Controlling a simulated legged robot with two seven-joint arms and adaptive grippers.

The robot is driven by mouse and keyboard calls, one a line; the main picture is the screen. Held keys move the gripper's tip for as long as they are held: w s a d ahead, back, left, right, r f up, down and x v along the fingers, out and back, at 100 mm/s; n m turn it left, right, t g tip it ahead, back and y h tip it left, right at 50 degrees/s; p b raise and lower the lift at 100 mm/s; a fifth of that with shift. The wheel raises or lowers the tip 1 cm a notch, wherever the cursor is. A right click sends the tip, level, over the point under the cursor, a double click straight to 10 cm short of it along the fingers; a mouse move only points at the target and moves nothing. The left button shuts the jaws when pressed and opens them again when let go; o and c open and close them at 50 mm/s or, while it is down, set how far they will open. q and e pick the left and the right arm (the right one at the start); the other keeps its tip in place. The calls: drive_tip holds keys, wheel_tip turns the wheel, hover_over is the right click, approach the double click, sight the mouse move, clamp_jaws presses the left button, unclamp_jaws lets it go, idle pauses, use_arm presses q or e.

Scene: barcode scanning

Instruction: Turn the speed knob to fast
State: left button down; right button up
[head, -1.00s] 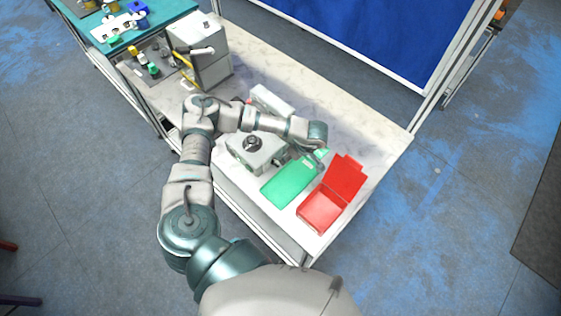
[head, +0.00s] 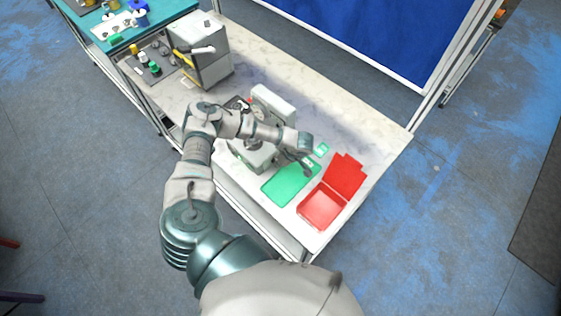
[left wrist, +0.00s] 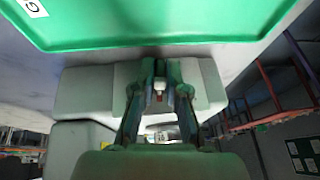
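A grey box-shaped machine (head: 256,162) stands on the white table in the head view. My left forearm crosses over it and hides much of its top, so I cannot make out the speed knob or its setting. My left gripper (head: 306,169) hangs just right of the machine, over the edge of a green mat (head: 283,190). In the left wrist view, the two fingers of my left gripper (left wrist: 161,70) point at pale grey blocky surfaces, with a narrow gap between the tips. I cannot tell whether they touch anything. My right gripper is in neither view.
An open red box (head: 323,208) stands right of the mat. A white device (head: 272,104) stands behind the machine. A small green card (head: 321,149) lies beyond the gripper. A grey cabinet (head: 202,50) stands at the back left. The table's right rear is clear.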

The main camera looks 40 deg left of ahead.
use_arm(q)
drive_tip(key=shift+a, duration=0.1)
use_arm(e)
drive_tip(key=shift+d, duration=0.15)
use_arm(q)
drive_tip(key=shift+w+a, duration=0.1)
drive_tip(key=shift+a, duration=0.05)
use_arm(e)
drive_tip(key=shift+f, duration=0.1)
use_arm(q)
drive_tip(key=shift+w+f+g+b, duration=0.15)
drive_tip(key=shift+g+b, duration=0.6)
drive_tip(key=shift+g, duration=0.05)
drive_tip(key=shift+g+b, duration=0.3)
drive_tip(key=shift+b, duration=0.05)
drive_tip(key=g+b, duration=0.1)
drive_tip(key=b, duration=0.1)
drive_tip(key=m+g+b, duration=0.1)
drive_tip(key=shift+w+f+g+y+b, duration=0.15)
drive_tip(key=shift+w+g+y+b, duration=0.15)
drive_tip(key=shift+g+b, duration=0.1)
drive_tip(key=shift+m+g+b, duration=0.3)
drive_tip(key=shift+g+b, duration=0.65)
drive_tip(key=shift+g, duration=0.15)
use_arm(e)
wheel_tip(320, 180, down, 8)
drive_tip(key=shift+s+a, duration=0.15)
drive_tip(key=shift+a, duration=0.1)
